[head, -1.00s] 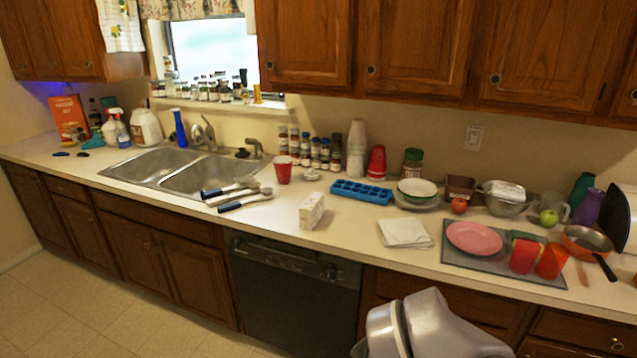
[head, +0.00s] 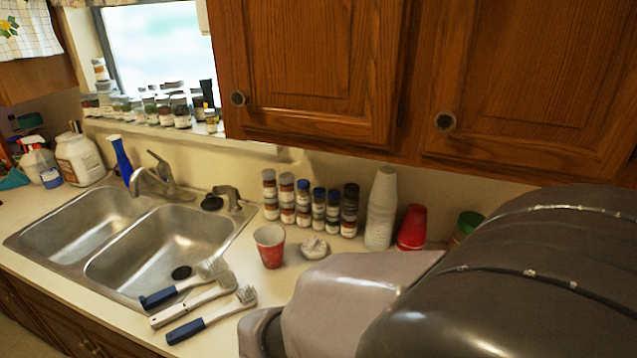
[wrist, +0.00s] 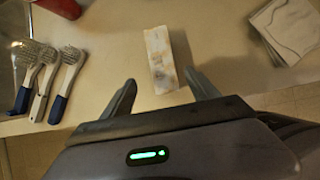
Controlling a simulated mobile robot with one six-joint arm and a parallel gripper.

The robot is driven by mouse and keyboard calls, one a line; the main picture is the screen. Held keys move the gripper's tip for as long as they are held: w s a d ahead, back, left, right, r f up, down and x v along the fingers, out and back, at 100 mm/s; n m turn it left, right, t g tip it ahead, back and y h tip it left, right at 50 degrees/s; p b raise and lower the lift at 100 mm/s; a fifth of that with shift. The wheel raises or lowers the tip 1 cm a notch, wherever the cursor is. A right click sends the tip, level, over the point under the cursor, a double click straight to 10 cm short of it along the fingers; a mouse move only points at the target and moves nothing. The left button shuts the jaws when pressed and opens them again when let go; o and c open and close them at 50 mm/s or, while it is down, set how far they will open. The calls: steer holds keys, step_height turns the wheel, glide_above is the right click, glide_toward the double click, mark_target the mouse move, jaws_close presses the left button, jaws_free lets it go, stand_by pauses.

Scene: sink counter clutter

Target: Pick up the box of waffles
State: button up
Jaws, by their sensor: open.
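A small pale box with blotchy tan and grey markings lies on the counter in the wrist view (wrist: 160,55). I cannot read its label, but it is the box in front of my gripper. My gripper (wrist: 160,82) is open, with one finger to the left of the box's near end and one to the right. Both fingers look apart from the box, and their height above the counter is hard to tell. In the head view my arm covers the right side and hides the box and gripper.
Several blue- and white-handled brushes (wrist: 45,78) lie left of the box, beside the sink (head: 150,245). White napkins (wrist: 290,28) lie to its right. A red cup (head: 270,247), spice jars (head: 303,205) and stacked white cups (head: 382,210) stand farther back. The counter around the box is clear.

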steer(key=b+x, duration=0.2)
steer(key=x, duration=0.5)
steer(key=shift+b, duration=0.4)
steer(key=b+x, duration=0.1)
steer(key=x, duration=0.1)
steer(key=b+x, duration=0.1)
steer(key=d+b+x, duration=0.1)
steer(key=x, duration=0.1)
steer(key=shift+w, duration=0.5)
steer(key=shift+r, duration=0.1)
steer(key=shift+f, duration=0.25)
jaws_close()
